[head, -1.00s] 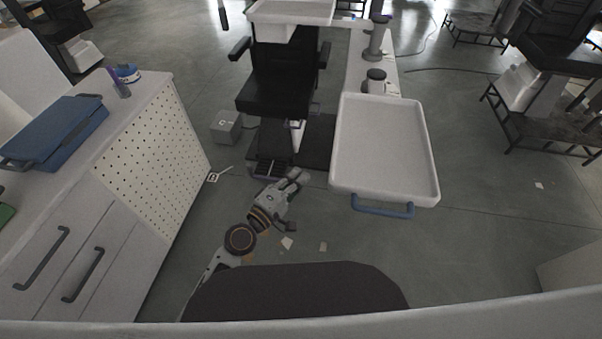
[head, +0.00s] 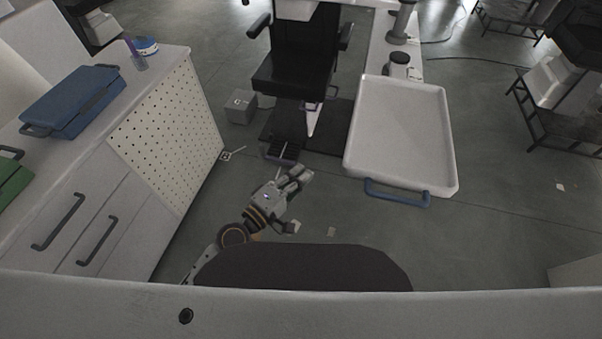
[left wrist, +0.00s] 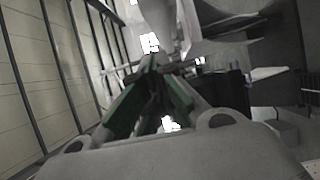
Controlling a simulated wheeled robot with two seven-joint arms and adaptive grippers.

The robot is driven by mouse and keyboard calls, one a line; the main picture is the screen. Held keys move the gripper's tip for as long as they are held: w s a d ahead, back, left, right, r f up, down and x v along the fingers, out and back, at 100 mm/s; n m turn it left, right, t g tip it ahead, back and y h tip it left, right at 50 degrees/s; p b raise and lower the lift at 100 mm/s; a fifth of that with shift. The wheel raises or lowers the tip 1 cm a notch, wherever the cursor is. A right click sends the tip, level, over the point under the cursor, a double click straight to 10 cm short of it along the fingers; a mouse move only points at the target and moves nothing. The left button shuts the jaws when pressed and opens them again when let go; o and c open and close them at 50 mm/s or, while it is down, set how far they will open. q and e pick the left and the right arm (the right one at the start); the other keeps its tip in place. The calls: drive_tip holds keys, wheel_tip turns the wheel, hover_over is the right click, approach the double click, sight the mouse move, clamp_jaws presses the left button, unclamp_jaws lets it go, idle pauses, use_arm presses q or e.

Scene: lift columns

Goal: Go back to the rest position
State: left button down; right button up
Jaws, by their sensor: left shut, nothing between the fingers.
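My left gripper (head: 296,178) is in the lower middle of the head view, over the grey floor and in front of the black chair's footrest. It is shut and holds nothing. In the left wrist view its green-sided fingers (left wrist: 152,88) come together at the tips. It touches nothing that I can see. My right gripper is not in view.
A white cabinet (head: 97,213) stands on the left, with a blue case (head: 72,100) and a green case (head: 12,182) on top. A white tray (head: 400,130) with a blue handle is on the right. A black chair (head: 296,70) stands ahead. Floor between is open.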

use_arm(q)
drive_tip(key=shift+m, duration=0.4)
drive_tip(key=s+a+f+m+g+y, duration=0.2)
drive_tip(key=a+f+m, duration=0.15)
drive_tip(key=f, duration=0.95)
drive_tip(key=s+a+f+m+g+y, duration=0.25)
drive_tip(key=a+f, duration=0.25)
drive_tip(key=f, duration=0.7)
drive_tip(key=s+a+f+m+g+y, duration=0.1)
drive_tip(key=s+a+f+m+y, duration=0.2)
drive_tip(key=f, duration=1)
drive_tip(key=s+a+f+m+g+y, duration=0.1)
drive_tip(key=s+a+f+g, duration=0.1)
drive_tip(key=s+a+f, duration=0.6)
drive_tip(key=s+a+f+m+g+y, duration=0.2)
drive_tip(key=s+a+f, duration=0.35)
drive_tip(key=f, duration=0.45)
drive_tip(key=s+a+f+g+y, duration=0.1)
drive_tip(key=s+a+f+g, duration=0.2)
drive_tip(key=s, duration=0.6)
drive_tip(key=s+a+f+g+y, duration=0.1)
drive_tip(key=s+a+f, duration=0.3)
drive_tip(key=s, duration=0.5)
drive_tip(key=w+d+f, duration=0.1)
drive_tip(key=w+d, duration=0.3)
drive_tip(key=w, duration=0.1)
drive_tip(key=shift+d+f+t+h, duration=0.25)
drive_tip(key=shift+d+t+h, duration=0.1)
drive_tip(key=shift+d+t, duration=0.1)
